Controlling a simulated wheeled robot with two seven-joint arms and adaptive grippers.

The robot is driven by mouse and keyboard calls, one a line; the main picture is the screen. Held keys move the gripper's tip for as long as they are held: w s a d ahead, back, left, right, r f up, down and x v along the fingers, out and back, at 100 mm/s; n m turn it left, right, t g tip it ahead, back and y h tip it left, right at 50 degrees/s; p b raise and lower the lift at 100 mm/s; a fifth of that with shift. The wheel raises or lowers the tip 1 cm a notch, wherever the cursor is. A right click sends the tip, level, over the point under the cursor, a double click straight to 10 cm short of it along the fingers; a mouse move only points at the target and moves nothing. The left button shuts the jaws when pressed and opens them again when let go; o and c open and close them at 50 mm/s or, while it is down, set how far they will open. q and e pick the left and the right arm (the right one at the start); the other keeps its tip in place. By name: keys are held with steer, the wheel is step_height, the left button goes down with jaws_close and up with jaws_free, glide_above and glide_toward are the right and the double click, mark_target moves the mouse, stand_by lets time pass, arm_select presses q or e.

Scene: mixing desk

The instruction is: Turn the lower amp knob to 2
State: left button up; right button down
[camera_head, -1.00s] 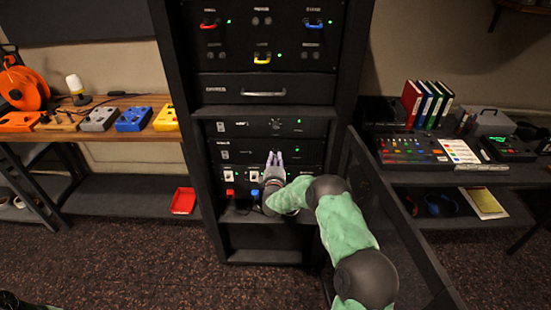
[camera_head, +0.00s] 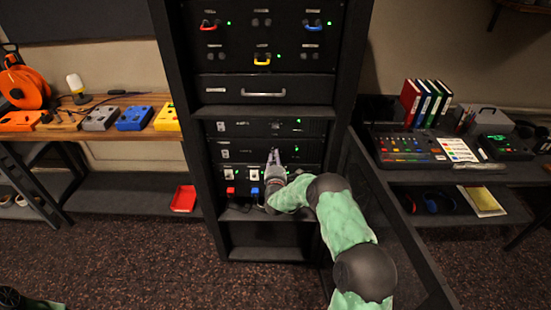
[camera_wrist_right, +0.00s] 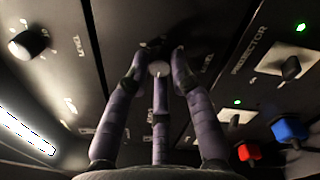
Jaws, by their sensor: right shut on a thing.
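The lower amp (camera_head: 235,154) is a black panel in the rack, just under the upper amp (camera_head: 235,128). My right gripper (camera_head: 273,152) is in front of the lower amp. In the right wrist view its fingers (camera_wrist_right: 160,65) close around the small pale lower amp knob (camera_wrist_right: 158,69), shut on it. The fingers hide much of that knob, so I cannot read its setting. The upper amp knob (camera_wrist_right: 28,43) shows apart, at the upper left of the wrist view. Of my left arm, only a part shows at the bottom left corner of the head view.
White-plated switches (camera_head: 229,174), a red rocker (camera_head: 231,190) and a blue rocker (camera_head: 255,191) sit below the lower amp. The open rack door (camera_head: 395,235) stands close beside my right arm. A closed drawer (camera_head: 230,90) is above the amps.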

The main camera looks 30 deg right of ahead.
steer(key=shift+a, duration=0.15)
stand_by(0.3)
steer(key=c, duration=1.1)
jaws_free()
steer(key=shift+w+f, duration=0.1)
steer(key=shift+w, duration=0.05)
steer(key=v, duration=1.2)
